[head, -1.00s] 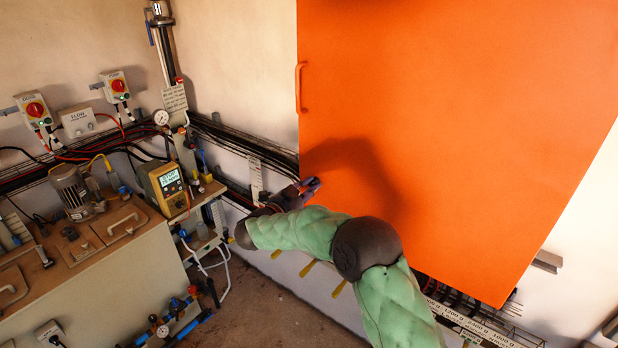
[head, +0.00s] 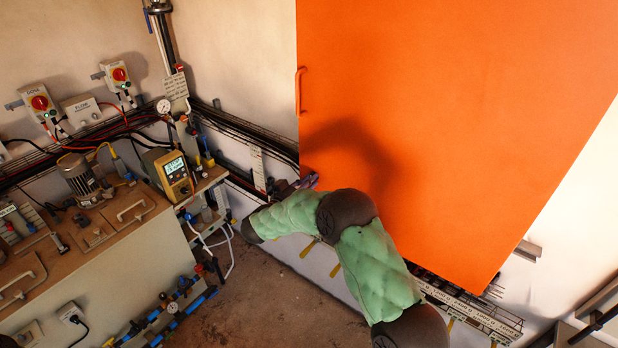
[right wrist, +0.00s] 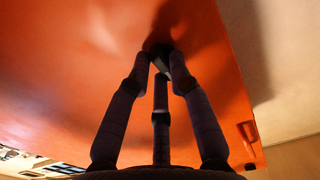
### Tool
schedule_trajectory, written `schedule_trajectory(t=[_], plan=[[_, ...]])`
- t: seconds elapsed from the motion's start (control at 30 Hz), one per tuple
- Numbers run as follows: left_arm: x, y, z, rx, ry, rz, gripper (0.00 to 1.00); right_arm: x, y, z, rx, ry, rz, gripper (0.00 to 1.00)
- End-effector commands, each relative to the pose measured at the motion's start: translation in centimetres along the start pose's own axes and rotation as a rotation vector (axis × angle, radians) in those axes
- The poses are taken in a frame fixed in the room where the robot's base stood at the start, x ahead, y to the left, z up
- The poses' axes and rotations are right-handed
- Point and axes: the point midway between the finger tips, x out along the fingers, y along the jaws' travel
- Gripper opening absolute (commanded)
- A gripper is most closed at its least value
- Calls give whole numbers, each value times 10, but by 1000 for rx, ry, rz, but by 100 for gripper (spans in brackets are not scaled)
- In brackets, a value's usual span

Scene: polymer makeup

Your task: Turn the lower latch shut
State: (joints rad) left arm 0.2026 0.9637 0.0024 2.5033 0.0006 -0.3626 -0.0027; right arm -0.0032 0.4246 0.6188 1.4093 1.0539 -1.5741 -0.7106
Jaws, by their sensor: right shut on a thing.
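The large orange cabinet door (head: 430,130) hangs on the wall and looks flush in the head view. My right gripper (head: 310,181) is at the door's lower left edge, partly hidden behind my green forearm. In the right wrist view its dark fingers (right wrist: 160,66) converge on a small dark piece on the orange face, which looks like the lower latch (right wrist: 162,48). The fingers are shut on it. The fingertips and shadow hide most of the latch, so its angle cannot be told. My left gripper is out of view.
An orange handle (head: 300,91) is higher on the door's left edge. A yellow meter (head: 174,173) and a bench with a motor (head: 80,180) stand at left. Pipes and cables run along the wall below the door. Open floor (head: 260,300) lies in front.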

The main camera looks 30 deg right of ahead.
Motion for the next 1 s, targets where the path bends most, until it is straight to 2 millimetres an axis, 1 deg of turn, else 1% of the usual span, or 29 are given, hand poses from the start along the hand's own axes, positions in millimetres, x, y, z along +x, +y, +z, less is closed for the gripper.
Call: schedule_trajectory(t=[0.03, 0.2, 0.67, 0.7, 0.77, 0.8, 1.0], plan=[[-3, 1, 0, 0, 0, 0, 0, 0, 0, 0, -17, -2, 0, 0], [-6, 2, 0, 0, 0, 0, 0, 0, 0, 0, -55, -2, 0, 0], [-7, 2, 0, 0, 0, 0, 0, 0, 0, 1, -69, -1, 0, 0], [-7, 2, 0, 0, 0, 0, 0, 0, 0, 1, -69, -1, 0, 24], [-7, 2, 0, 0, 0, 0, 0, 0, 0, 1, -69, -1, 0, 41], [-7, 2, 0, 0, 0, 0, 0, 0, 0, 1, -68, -1, 0, 45], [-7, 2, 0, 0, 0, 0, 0, 0, 0, 0, -66, -1, 0, 45]])
